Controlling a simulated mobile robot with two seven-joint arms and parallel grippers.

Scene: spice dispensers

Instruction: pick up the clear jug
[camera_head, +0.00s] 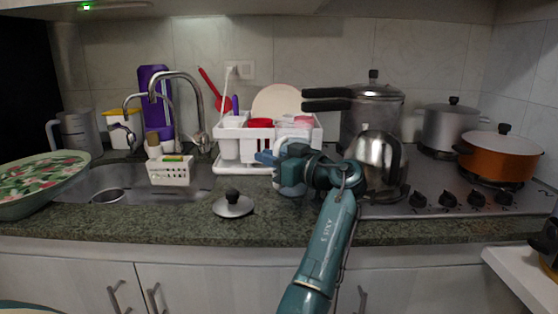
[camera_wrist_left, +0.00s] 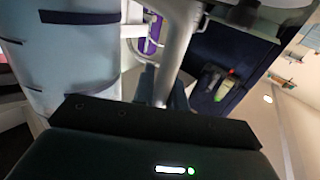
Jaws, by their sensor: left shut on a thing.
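My left gripper (camera_head: 268,158) is in front of the white dish rack and is shut. In the left wrist view, a pale grey handle (camera_wrist_left: 178,50) runs down between its fingers. A large pale, rounded jug body (camera_wrist_left: 70,60) with dark marks fills the left of that view; I take this as the clear jug. Another greyish, handled jug (camera_head: 78,130) stands at the far left behind the sink. My right gripper is not in view.
The dish rack (camera_head: 230,148) stands close behind my gripper. A lid (camera_head: 233,205) lies on the counter to its left. A shiny kettle (camera_head: 377,155) stands close to the right of my wrist, near pots on the stove. The sink (camera_head: 125,185) and faucet are left.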

